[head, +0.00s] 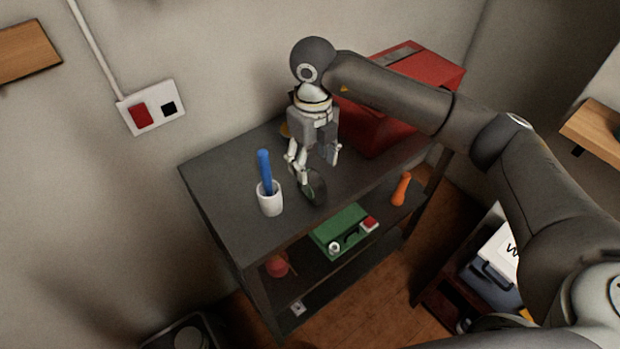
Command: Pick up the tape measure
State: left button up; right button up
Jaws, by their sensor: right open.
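My right gripper (318,166) comes down over the grey shelf top with its fingers apart, pointing downward. A dark green, rounded object (316,188), which may be the tape measure, stands on the shelf top just below and in front of the fingertips. I cannot tell whether the fingers touch it. A small yellow thing (285,130) shows behind the gripper, mostly hidden, and I cannot tell what it is. My left gripper is not in view.
A white cup (269,200) with a blue-handled item (265,168) stands left of the gripper. A large red toolbox (385,125) stands right, behind my arm. A green case (342,230) sits on the shelf below.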

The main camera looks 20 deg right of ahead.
aim_at(311, 174)
jog(key=shift+s+f, duration=0.25)
jog(key=shift+f, duration=0.2)
jog(key=shift+s+f, duration=0.2)
jog(key=shift+f, duration=0.05)
jog(key=shift+f+p, duration=0.25)
jog(key=shift+p, duration=0.05)
jog(key=f, duration=0.1)
jog(key=f+p, duration=0.1)
jog(key=f, duration=0.1)
jog(key=f+p, duration=0.1)
jog(key=shift+w+a+f, duration=0.25)
jog(key=shift+w, duration=0.05)
jog(key=shift+s+f, duration=0.1)
jog(key=shift+f, duration=0.25)
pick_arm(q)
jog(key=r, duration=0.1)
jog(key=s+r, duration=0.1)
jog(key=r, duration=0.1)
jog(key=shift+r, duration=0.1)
pick_arm(e)
jog(key=shift+c, duration=0.2)
jog(key=c, duration=1.2)
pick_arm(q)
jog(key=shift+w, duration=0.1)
pick_arm(e)
jog(key=shift+c, duration=0.3)
